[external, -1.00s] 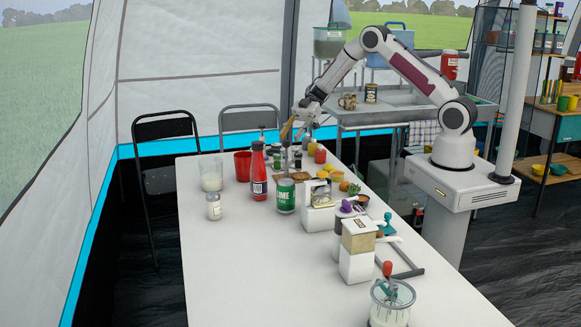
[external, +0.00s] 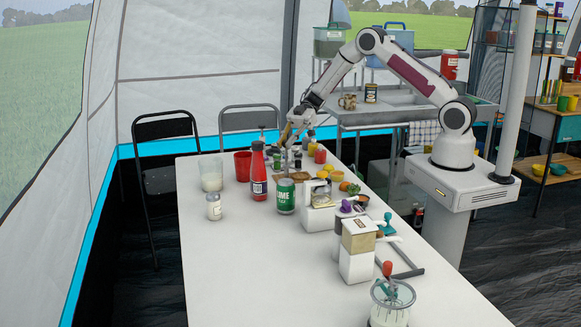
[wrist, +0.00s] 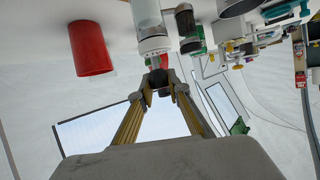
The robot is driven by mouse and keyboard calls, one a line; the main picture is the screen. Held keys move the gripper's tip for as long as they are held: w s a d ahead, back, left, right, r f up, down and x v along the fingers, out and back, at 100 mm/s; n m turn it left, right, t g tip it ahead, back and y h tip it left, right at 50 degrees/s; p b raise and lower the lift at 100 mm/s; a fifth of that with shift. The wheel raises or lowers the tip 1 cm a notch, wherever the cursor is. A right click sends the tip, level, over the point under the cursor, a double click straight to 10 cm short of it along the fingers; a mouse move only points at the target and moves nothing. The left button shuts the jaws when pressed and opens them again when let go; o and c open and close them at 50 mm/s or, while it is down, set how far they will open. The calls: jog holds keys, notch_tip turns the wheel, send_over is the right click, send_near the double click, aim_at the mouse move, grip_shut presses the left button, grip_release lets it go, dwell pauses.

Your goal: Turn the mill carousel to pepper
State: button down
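The mill carousel (external: 297,163) appears to be the cluster of small upright containers at the far end of the white table, partly hidden by my arm. In the wrist view, a clear mill with a white cap (wrist: 152,40) and a dark mill (wrist: 187,32) stand beyond the fingertips. I cannot read any label, so I cannot tell which holds pepper. My gripper (external: 288,142) points down at this cluster. In the wrist view, its two yellow-padded fingers (wrist: 160,92) stand on either side of a dark knob-like part (wrist: 158,77). I cannot tell whether they touch it.
A red cup (external: 243,165), also in the wrist view (wrist: 92,48), stands left of the cluster. A red bottle (external: 258,175) and green can (external: 286,196) stand in front. The table's front left is clear.

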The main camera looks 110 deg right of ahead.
jog(key=shift+n+g+y, duration=0.8)
jog(key=shift+n+g, duration=0.2)
jog(key=shift+n, duration=0.1)
jog(key=shift+n+g+y, duration=0.3)
jog(key=shift+n+g, duration=0.3)
jog(key=shift+g, duration=0.1)
jog(key=shift+n+g, duration=0.3)
jog(key=shift+n, duration=0.1)
jog(key=shift+n+g+y, duration=0.7)
jog(key=shift+n+g, duration=1)
jog(key=shift+g, duration=0.3)
jog(key=c, duration=1.9)
grip_release()
jog(key=shift+m+t+h, duration=0.5)
jog(key=shift+m+t, duration=1.5)
jog(key=shift+t, duration=0.3)
jog(key=shift+m+t+h, duration=1.2)
jog(key=shift+m+t, duration=0.5)
jog(key=shift+m, duration=0.1)
